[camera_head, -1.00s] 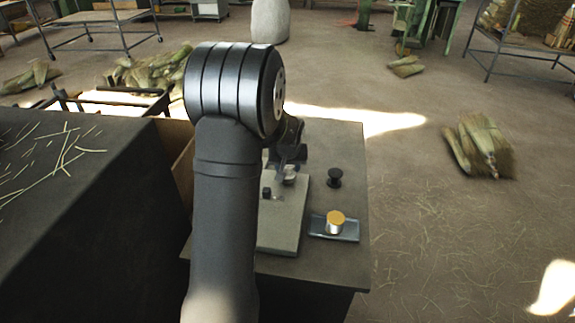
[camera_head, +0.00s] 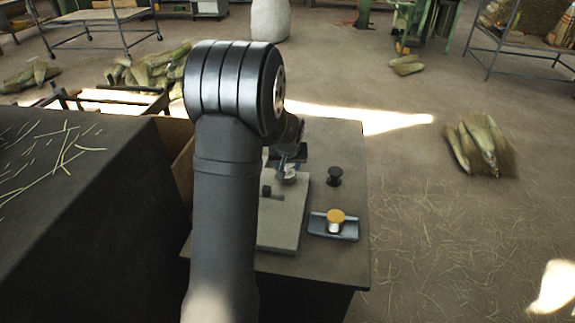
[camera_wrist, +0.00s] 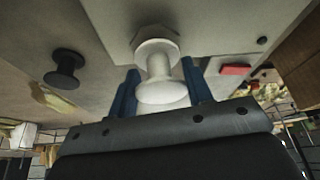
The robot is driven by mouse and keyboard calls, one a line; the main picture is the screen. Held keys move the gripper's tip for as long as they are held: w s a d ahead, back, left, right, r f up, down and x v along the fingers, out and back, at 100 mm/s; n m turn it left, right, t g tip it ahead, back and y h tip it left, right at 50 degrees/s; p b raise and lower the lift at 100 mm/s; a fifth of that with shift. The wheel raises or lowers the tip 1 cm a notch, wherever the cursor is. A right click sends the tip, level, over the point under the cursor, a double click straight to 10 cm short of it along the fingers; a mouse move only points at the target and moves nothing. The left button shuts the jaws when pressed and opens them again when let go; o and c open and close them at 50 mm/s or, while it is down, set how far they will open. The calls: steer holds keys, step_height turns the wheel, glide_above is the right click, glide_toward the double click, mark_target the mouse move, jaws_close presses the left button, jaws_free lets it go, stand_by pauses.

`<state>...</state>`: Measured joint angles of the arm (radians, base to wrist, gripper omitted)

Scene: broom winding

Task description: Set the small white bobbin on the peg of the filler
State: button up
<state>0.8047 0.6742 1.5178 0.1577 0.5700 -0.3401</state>
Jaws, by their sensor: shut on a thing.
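The small white bobbin (camera_wrist: 158,66) is between the two blue fingers of my gripper (camera_wrist: 162,84) in the wrist view, and the gripper is shut on it. In the head view the bobbin (camera_head: 290,171) shows small below my gripper (camera_head: 288,161), over the far part of the filler's grey base plate (camera_head: 278,232). One flange faces the plate, but I cannot tell whether it touches. The filler's peg cannot be made out; the bobbin and gripper may hide it.
A black spool (camera_head: 334,176) stands on the table right of the plate. A spool with an orange-yellow top (camera_head: 335,217) stands in a shallow tray (camera_head: 349,233) nearer the front. A small black knob (camera_head: 266,190) is on the plate. My arm hides the table's left part.

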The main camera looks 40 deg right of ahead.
steer(key=shift+f, duration=0.55)
steer(key=o, duration=0.7)
steer(key=shift+v, duration=5.5)
steer(key=shift+x, duration=4.5)
steer(key=shift+r, duration=0.15)
